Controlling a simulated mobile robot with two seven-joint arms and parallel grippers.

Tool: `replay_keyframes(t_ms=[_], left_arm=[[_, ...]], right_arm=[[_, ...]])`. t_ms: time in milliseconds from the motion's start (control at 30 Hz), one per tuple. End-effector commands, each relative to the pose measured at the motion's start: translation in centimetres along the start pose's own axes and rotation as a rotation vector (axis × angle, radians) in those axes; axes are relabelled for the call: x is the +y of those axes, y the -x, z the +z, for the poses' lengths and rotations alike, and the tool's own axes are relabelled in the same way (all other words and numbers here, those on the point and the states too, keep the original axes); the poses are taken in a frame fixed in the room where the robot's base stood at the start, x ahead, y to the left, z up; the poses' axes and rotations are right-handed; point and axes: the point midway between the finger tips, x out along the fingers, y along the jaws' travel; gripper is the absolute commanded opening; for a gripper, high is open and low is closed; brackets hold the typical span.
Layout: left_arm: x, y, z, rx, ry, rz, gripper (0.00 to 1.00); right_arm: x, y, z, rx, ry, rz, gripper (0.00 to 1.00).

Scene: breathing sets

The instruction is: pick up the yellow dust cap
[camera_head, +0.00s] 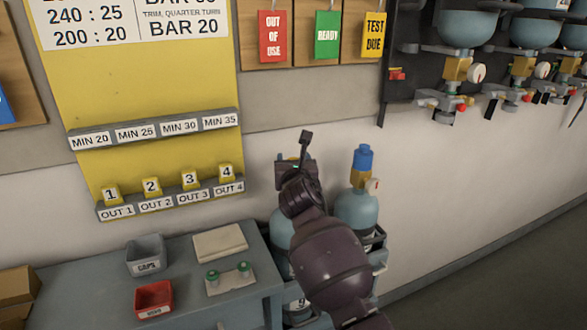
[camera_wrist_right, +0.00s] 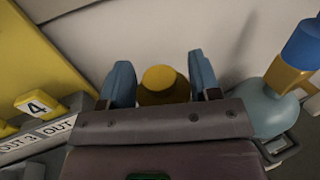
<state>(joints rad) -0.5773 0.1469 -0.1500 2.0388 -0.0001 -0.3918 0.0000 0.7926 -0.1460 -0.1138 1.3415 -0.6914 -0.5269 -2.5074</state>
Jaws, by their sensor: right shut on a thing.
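The yellow dust cap (camera_wrist_right: 159,78) shows in the right wrist view between the two blue fingers of my right gripper (camera_wrist_right: 162,84). My right gripper is shut on it. A darker, gold-brown part sits just below the yellow top. In the head view my right gripper (camera_head: 295,165) is over the left one of two blue-grey cylinders (camera_head: 281,232), and my arm hides the cap and most of that cylinder. I cannot tell whether the cap still touches the cylinder's valve. My left gripper is not in view.
A second cylinder (camera_head: 357,210) with a blue cap (camera_head: 363,158) stands close on the right. A grey bench (camera_head: 205,297) at left holds a grey bin (camera_head: 146,255) and a red bin (camera_head: 153,299). A yellow board (camera_head: 140,90) with numbered tags hangs on the wall behind.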

Motion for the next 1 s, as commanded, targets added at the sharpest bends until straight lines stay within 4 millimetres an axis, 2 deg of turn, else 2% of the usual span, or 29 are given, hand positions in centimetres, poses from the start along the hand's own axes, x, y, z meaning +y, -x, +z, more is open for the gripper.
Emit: replay_keyframes(t_ms=[167,400,633,1000], left_arm=[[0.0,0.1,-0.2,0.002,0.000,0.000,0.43],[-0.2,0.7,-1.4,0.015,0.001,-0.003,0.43],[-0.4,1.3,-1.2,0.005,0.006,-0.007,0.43],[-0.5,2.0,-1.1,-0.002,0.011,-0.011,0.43]], right_arm=[[0.0,0.0,0.6,-0.002,0.001,0.000,0.35],[-0.1,0.0,4.8,-0.009,0.003,0.000,0.35],[0.0,0.0,8.5,-0.005,0.002,0.000,0.35],[0.0,0.0,10.8,-0.002,0.000,0.000,0.35]])
